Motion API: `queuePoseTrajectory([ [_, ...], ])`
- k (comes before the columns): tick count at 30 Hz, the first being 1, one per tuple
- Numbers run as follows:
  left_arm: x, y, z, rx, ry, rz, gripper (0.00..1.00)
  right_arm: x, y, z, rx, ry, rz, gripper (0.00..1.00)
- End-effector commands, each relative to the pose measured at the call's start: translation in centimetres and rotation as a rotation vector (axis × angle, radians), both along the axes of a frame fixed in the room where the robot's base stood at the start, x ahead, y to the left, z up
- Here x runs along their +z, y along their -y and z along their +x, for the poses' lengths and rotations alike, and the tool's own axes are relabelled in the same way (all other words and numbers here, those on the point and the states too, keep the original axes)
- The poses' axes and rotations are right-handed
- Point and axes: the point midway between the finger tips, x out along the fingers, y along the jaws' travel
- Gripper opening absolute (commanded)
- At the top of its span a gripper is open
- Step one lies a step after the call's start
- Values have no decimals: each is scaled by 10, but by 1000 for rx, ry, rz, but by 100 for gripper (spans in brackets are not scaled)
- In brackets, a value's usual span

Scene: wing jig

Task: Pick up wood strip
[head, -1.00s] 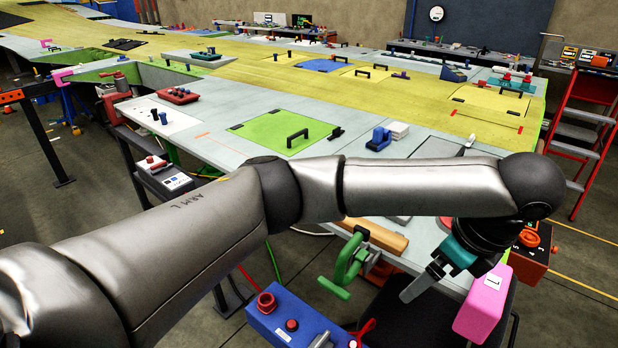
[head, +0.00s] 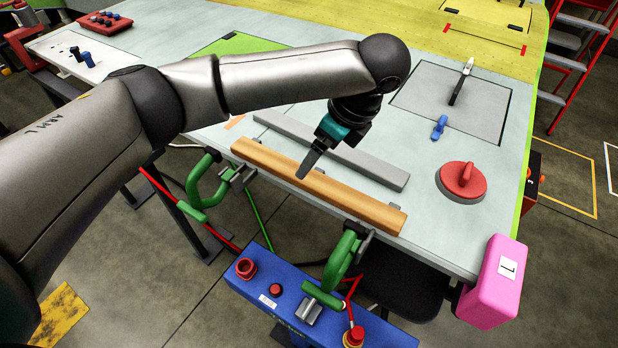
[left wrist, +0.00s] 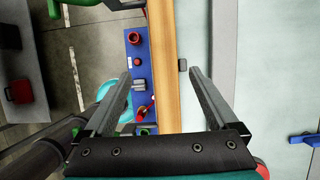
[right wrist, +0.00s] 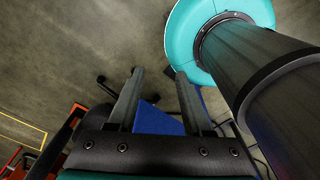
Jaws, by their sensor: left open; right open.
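The wood strip (head: 345,195) is a long tan bar lying along the near edge of the pale table, with green clamps by both ends. My left gripper (head: 305,172) is over the middle of the strip, pointing down. In the left wrist view, the wood strip (left wrist: 166,75) runs between the two open fingers of my left gripper (left wrist: 160,77). I see no finger pressed against it. My right gripper (right wrist: 158,88) is open and empty, over the floor and a blue object in the right wrist view. It is not in the head view.
A grey bar (head: 375,168) lies parallel behind the strip. Green clamps (head: 210,185) (head: 340,260) grip the table edge. A blue control box (head: 290,300) stands in front, a pink block (head: 495,283) at the corner. A red-handled disc (head: 461,182) sits to the right.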

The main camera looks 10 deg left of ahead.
Motion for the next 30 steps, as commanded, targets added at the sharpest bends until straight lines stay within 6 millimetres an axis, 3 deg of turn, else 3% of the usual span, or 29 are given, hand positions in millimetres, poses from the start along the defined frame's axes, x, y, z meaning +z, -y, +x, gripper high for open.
queuePoseTrajectory([
  [3, -18, -8, 3, 1, -2, 2, 92, 1, 0, 4, -1, 6, 0, 50],
  [11, -35, -14, 7, 0, 0, 1, 92, 3, -1, 14, -1, 25, 2, 50],
  [19, -69, -29, 19, 0, 0, 1, 92, 5, -3, 15, -1, 25, 6, 50],
  [29, -76, -31, 20, -2, 1, -1, 92, 5, -8, 14, -2, 25, 12, 50],
  [30, -76, -31, 20, -2, 1, -1, 88, 5, -8, 14, -1, 24, 12, 50],
])
